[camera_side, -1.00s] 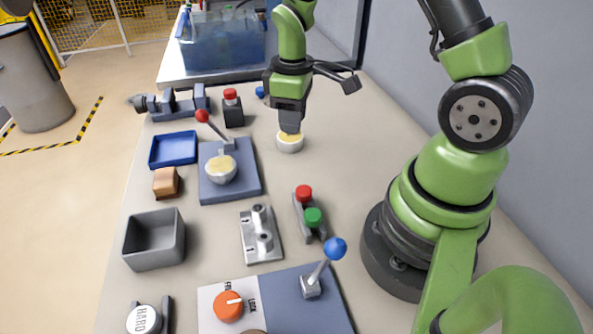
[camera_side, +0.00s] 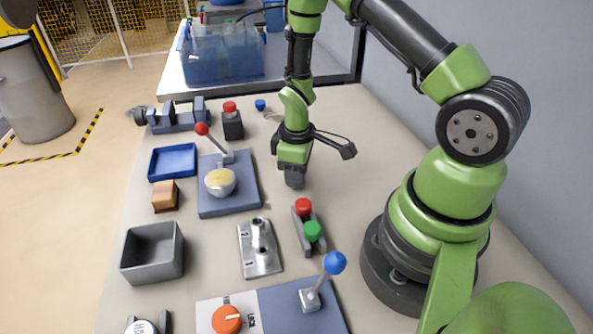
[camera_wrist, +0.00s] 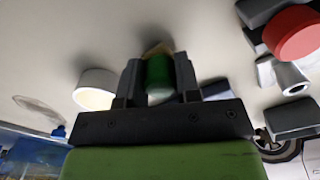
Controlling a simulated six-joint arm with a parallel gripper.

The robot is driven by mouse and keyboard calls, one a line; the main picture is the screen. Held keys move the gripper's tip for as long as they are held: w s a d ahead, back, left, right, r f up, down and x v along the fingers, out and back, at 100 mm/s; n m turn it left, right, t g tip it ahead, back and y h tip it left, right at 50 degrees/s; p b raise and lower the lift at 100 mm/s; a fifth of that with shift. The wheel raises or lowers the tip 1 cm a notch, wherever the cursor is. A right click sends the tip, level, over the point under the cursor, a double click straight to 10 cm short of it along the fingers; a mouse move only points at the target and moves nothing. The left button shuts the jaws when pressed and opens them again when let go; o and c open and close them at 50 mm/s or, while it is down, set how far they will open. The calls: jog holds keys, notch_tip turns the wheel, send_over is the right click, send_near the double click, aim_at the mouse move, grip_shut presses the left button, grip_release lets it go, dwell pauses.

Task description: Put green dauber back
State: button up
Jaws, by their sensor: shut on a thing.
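My gripper (camera_side: 294,182) is shut on the green dauber (camera_wrist: 158,75), which shows between the fingers in the wrist view as a short green cylinder with a pale end. In the side view the fingers point down over bare table, and the dauber cannot be made out. A white round pot (camera_wrist: 95,88) stands to the left of the fingers in the wrist view. In the side view my arm hides it.
A grey holder with a red knob (camera_side: 303,206) and green knob (camera_side: 313,230) lies just in front of the gripper. A silver fixture (camera_side: 260,250), a blue plate (camera_side: 240,193) with a red-tipped lever, and a blue-knobbed lever (camera_side: 334,263) stand nearby.

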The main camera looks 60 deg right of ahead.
jog(key=shift+f, duration=0.15)
jog(key=o, duration=0.8)
jog(key=shift+o, duration=0.2)
jog(key=s+a+r+m+t, duration=0.2)
jog(key=a+r, duration=0.1)
jog(key=r, duration=0.9)
jog(key=s+a+r+m+t, duration=0.2)
jog(key=a+r, duration=0.1)
jog(key=r, duration=1)
jog(key=s+a+r+m+t+y, duration=0.2)
jog(key=s+a+r+m+t, duration=0.1)
jog(key=s, duration=0.5)
notch_tip(320, 180, up, 2)
jog(key=shift+a+r+m, duration=0.1)
jog(key=shift+a+m, duration=0.2)
jog(key=shift+a, duration=0.15)
jog(key=shift+s, duration=0.1)
